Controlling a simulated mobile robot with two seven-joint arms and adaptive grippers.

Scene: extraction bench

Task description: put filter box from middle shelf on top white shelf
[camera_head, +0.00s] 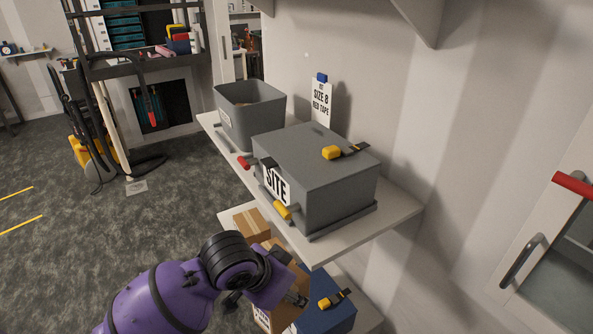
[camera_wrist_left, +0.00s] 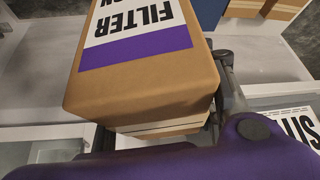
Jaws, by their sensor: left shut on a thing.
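The filter box (camera_wrist_left: 150,90) is brown cardboard with a white label reading FILTER and a purple stripe. It fills the middle of the left wrist view, upside down there. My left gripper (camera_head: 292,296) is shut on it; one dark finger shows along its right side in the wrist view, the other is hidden. In the head view the gripper is below the top white shelf (camera_head: 400,214), in front of the shelf beneath. My arm hides much of the boxes there, so the held box is hard to separate. My right gripper is not in view.
A grey lidded SITE box (camera_head: 335,185) and an open grey bin (camera_head: 252,112) occupy most of the top shelf. A strip at its right end is bare. A blue box (camera_head: 335,315) and a brown carton (camera_head: 250,224) are below. A cabinet door handle (camera_head: 520,262) is at right.

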